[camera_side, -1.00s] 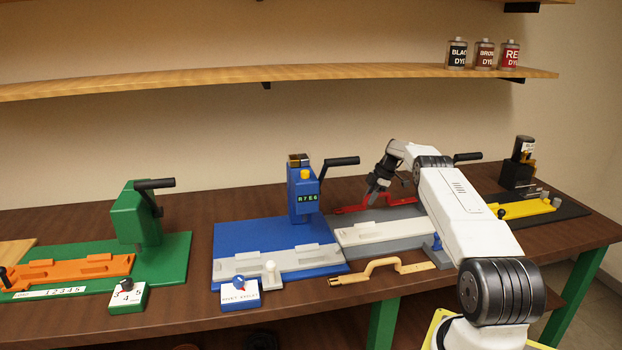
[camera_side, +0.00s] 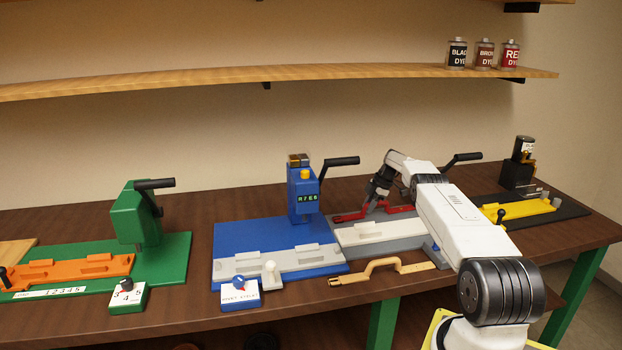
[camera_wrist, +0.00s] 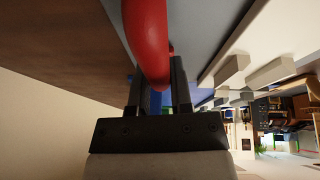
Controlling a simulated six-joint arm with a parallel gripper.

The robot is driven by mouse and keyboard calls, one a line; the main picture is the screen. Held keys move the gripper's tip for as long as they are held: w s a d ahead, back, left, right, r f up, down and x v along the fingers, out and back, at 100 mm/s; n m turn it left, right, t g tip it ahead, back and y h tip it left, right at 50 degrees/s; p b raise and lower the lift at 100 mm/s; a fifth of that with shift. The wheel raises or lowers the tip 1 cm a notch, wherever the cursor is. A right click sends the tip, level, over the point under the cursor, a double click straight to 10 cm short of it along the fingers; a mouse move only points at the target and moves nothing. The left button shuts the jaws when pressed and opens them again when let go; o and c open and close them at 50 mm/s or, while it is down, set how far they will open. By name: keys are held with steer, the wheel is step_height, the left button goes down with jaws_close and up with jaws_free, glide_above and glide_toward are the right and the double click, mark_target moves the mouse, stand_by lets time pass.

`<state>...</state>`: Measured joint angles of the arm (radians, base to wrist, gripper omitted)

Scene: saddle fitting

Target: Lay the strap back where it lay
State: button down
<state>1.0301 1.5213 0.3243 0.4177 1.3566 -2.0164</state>
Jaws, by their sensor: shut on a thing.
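The red strap (camera_side: 349,217), with a raised curved handle, is at the back edge of the grey board, behind the pale jig. My gripper (camera_side: 370,207) points down and is shut on the strap's handle. In the wrist view the red handle (camera_wrist: 147,40) passes between the two dark fingers of my gripper (camera_wrist: 160,88). The strap looks low, close to the surface; I cannot tell whether it touches. A tan strap (camera_side: 382,268) with a similar handle lies on the table in front of the grey board.
The pale jig (camera_side: 378,232) lies on the grey board just in front of the red strap. A blue station (camera_side: 303,195) with a black lever stands to the left, a green one (camera_side: 135,220) farther left. A yellow jig (camera_side: 520,209) is at the right. Brown tabletop is clear behind.

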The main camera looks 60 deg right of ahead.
mark_target(381, 203)
steer(key=c, duration=0.5)
jaws_free()
steer(key=v, duration=1)
steer(key=shift+r, duration=0.1)
steer(key=shift+v, duration=0.9)
steer(key=shift+s, duration=0.15)
